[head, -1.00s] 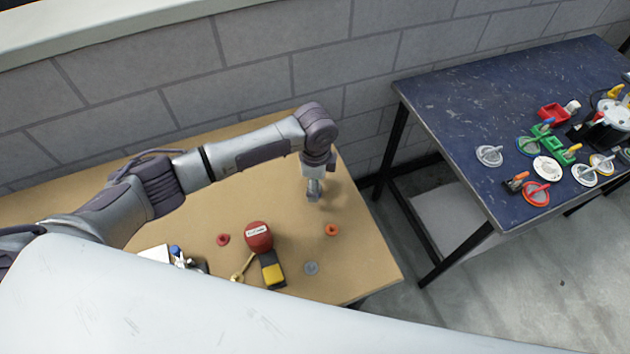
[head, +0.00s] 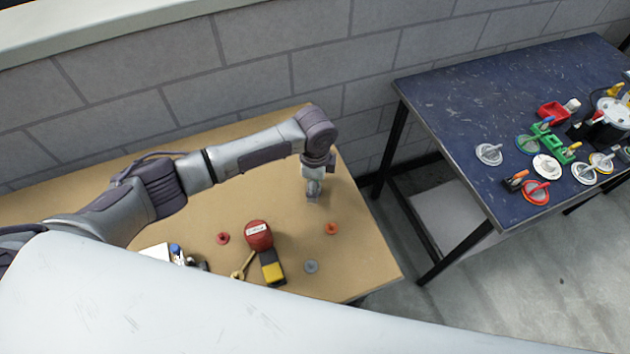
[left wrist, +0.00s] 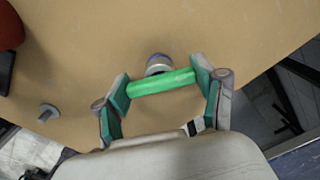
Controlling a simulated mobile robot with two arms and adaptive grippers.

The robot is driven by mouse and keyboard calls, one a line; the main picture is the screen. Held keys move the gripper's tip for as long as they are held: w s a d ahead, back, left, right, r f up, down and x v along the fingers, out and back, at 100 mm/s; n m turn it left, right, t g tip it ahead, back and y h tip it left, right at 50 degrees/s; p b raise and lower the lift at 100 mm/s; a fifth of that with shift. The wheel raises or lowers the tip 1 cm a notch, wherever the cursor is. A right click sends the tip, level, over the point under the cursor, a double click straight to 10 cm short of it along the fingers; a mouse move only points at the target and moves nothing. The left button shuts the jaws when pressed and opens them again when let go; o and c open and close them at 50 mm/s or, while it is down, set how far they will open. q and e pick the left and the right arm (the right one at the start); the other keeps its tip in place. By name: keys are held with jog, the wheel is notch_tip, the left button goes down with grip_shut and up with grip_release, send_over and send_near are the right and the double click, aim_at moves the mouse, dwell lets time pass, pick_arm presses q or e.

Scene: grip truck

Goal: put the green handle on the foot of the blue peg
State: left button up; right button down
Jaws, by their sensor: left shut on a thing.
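The green handle (left wrist: 161,82) is a plain green cylinder, held lengthwise between the two fingers of my left gripper (left wrist: 163,83) in the left wrist view. In the head view my left gripper (head: 312,193) points down over the far right part of the wooden table, and the peg and handle are hidden there.
A dark blue table (head: 450,110) with several handled discs stands right.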

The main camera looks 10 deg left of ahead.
pick_arm(q)
jog(key=shift+f, duration=0.3)
dwell(0.6)
jog(key=o, duration=1.3)
notch_tip(320, 180, up, 8)
jog(key=p, duration=0.8)
jog(key=shift+f, duration=0.25)
